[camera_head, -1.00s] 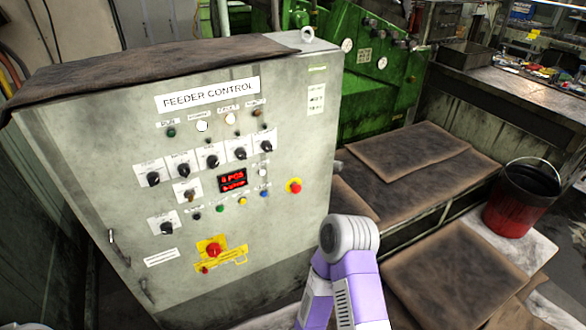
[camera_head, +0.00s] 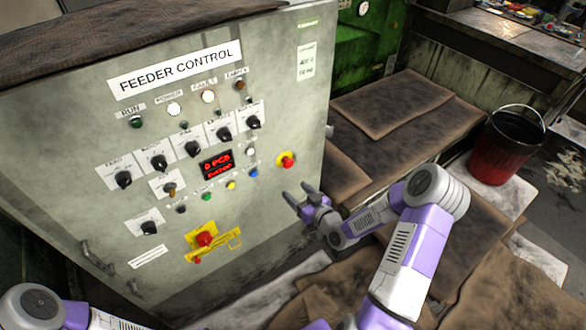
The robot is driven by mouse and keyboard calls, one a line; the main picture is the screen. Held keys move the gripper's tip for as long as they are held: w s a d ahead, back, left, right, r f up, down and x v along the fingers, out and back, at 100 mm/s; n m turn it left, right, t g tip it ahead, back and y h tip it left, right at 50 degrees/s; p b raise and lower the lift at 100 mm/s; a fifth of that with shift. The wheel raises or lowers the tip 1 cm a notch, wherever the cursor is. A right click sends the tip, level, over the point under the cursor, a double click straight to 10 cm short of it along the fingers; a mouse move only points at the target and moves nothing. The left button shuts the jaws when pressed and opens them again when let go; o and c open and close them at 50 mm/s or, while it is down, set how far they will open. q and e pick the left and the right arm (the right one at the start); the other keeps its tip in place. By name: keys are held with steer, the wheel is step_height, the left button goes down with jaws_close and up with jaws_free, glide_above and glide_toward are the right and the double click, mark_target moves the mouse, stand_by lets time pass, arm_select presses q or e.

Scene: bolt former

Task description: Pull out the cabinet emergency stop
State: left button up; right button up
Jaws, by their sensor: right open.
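The grey cabinet (camera_head: 75,160) labelled "FEEDER CONTROL" fills the left and middle of the view. A red mushroom button on a yellow ring, the emergency stop (camera_head: 287,160), is on the right side of its front panel. A red knob on a yellow plate (camera_head: 204,239) is lower on the panel. My right gripper (camera_head: 298,193) is open and empty, a little below the emergency stop and apart from it, with its fingers pointing up and left toward the panel. Nothing hides the button. Part of my left arm shows at the lower left; its gripper is out of view.
The panel has several black selector knobs, small coloured buttons and a red display (camera_head: 216,164). A door handle (camera_head: 97,257) sticks out at the lower left. Brown mats (camera_head: 410,105) cover the platform and floor at the right. A red bucket (camera_head: 497,158) stands beyond them.

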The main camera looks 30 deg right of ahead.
mark_target(290, 165)
steer(key=shift+n+t+h, duration=0.3)
steer(key=shift+t, duration=0.5)
steer(key=w+r, duration=0.1)
steer(key=w, duration=0.1)
steer(key=w+d+r, duration=0.1)
steer(key=w, duration=0.2)
steer(key=w+d+r+b, duration=0.1)
steer(key=w, duration=0.1)
steer(key=shift+w+d+r, duration=0.1)
steer(key=shift+w+d, duration=0.1)
steer(key=shift+d, duration=0.05)
steer(key=c, duration=1.2)
steer(key=shift+o, duration=0.2)
steer(key=shift+s+b, duration=0.4)
steer(key=shift+s, duration=0.1)
steer(key=o, duration=1.2)
steer(key=shift+c, duration=0.2)
steer(key=shift+s, duration=0.1)
